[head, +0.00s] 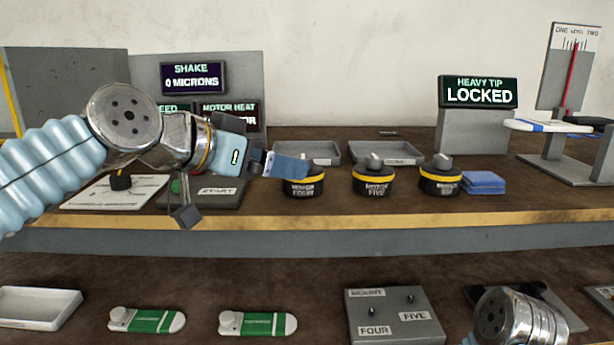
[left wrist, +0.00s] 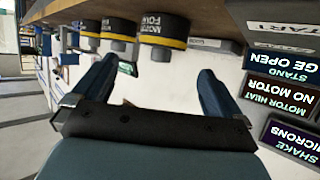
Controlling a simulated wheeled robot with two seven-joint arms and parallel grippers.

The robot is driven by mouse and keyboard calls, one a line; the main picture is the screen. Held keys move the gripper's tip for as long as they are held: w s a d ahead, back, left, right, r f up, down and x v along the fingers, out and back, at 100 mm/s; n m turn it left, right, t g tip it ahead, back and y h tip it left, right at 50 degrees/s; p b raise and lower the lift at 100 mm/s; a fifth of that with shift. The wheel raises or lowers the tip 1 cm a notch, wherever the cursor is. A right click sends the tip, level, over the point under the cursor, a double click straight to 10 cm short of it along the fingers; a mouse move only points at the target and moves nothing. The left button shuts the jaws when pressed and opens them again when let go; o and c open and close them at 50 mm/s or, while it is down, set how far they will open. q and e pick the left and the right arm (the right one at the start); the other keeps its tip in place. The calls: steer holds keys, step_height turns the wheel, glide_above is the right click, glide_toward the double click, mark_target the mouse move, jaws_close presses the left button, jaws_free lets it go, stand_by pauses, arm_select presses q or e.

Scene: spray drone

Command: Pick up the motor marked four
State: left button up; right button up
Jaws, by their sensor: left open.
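The motor marked four (head: 303,188) is a black cylinder with a yellow band and a grey top. It stands on the raised shelf, leftmost of three similar motors. It also shows in the left wrist view (left wrist: 163,38), above and between my fingers. My left gripper (head: 290,165) is at the motor's top left in the head view, its fingers partly covering the motor's top. In the left wrist view the two blue fingers (left wrist: 155,85) are spread apart with nothing between them. My right arm shows at the lower right of the head view, but its gripper fingers are not visible.
Motor five (head: 373,181) and another motor (head: 440,179) stand to the right, then blue pads (head: 483,183). Grey trays (head: 308,151) lie behind. A START box (head: 215,192) sits left. A grey block marked four and five (head: 392,318) is on the lower table.

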arm_select(q)
steer(key=p+x, duration=0.1)
steer(key=x, duration=0.6)
steer(key=shift+w+r, duration=0.1)
steer(key=shift+r, duration=0.05)
steer(key=shift+a, duration=0.1)
steer(key=c, duration=1.3)
steer(key=shift+r, duration=0.1)
steer(key=shift+c, duration=1.1)
